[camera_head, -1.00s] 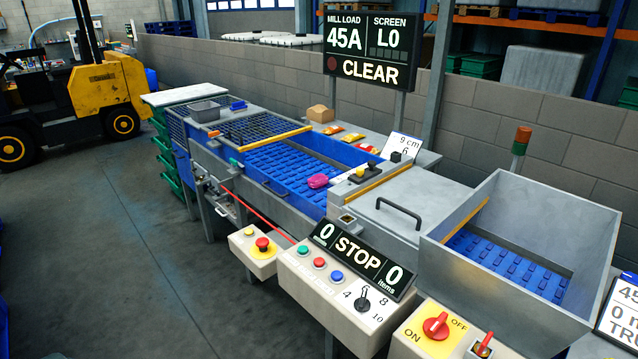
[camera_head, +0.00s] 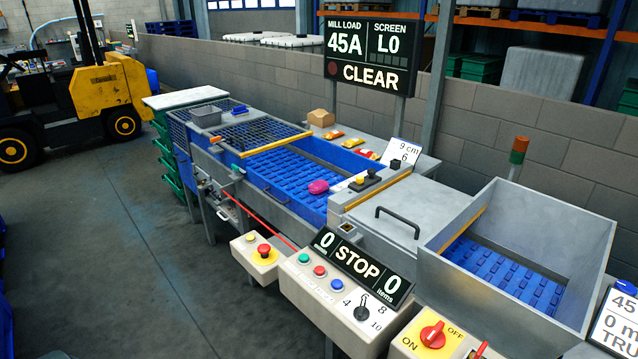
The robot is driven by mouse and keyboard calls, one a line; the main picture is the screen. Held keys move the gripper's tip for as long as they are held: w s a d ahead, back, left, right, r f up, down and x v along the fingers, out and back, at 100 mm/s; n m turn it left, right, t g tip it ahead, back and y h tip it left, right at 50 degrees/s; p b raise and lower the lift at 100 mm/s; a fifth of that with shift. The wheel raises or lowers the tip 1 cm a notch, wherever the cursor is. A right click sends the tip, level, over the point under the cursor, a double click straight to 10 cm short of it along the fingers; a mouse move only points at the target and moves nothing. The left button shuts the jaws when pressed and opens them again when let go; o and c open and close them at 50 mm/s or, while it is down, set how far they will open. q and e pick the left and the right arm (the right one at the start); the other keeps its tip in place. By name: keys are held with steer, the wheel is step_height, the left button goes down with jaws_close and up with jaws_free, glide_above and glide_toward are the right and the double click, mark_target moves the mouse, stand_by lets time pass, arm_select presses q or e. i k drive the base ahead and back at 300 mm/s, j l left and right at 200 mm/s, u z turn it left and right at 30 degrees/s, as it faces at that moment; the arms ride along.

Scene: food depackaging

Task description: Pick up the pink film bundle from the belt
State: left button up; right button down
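The pink film bundle (camera_head: 318,187) lies on the blue ribbed belt (camera_head: 276,178), near the belt's right end. It sits just left of the grey covered housing and nothing touches it from above. Neither of my grippers shows in the head view, so I cannot see whether they are open or shut.
A dark mesh guard with a yellow bar (camera_head: 277,145) covers the belt's far left part. A grey lid with a handle (camera_head: 398,222) and an open metal hopper (camera_head: 530,240) stand to the right. A control box with a STOP display (camera_head: 358,258) stands in front.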

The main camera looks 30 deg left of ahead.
mark_target(318, 186)
steer(key=i+j+z, duration=0.2)
steer(key=j, duration=0.7)
steer(key=j+z, duration=0.2)
steer(key=j, duration=0.65)
